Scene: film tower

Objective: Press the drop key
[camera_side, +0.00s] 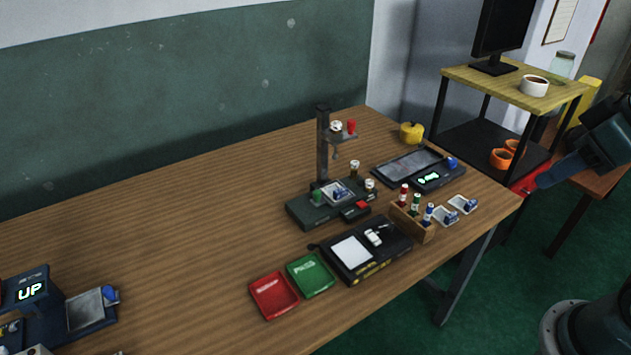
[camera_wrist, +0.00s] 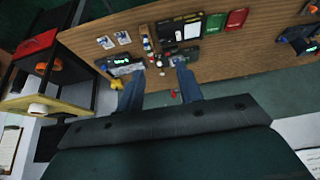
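The film tower (camera_side: 323,145) is a dark post with a small arm on top that carries a red piece and a white-and-dark piece. Its dark green base (camera_side: 300,212) holds a small tray, a green knob (camera_side: 317,197) and a red key (camera_side: 362,206). No label reading "drop" is legible, so I cannot tell for certain which key it is. My gripper (camera_side: 530,188) is at the right, beyond the table's right edge and well away from the tower. In the wrist view my gripper (camera_wrist: 158,88) has its two blue fingers wide apart with nothing between them.
Red (camera_side: 274,295) and green (camera_side: 311,274) trays, a black unit (camera_side: 365,262) with a white pad, and a wooden bottle rack (camera_side: 411,222) stand near the tower. A screen unit (camera_side: 31,294) reads "UP" at left. A shelf cart (camera_side: 500,82) is at right. The table's left middle is clear.

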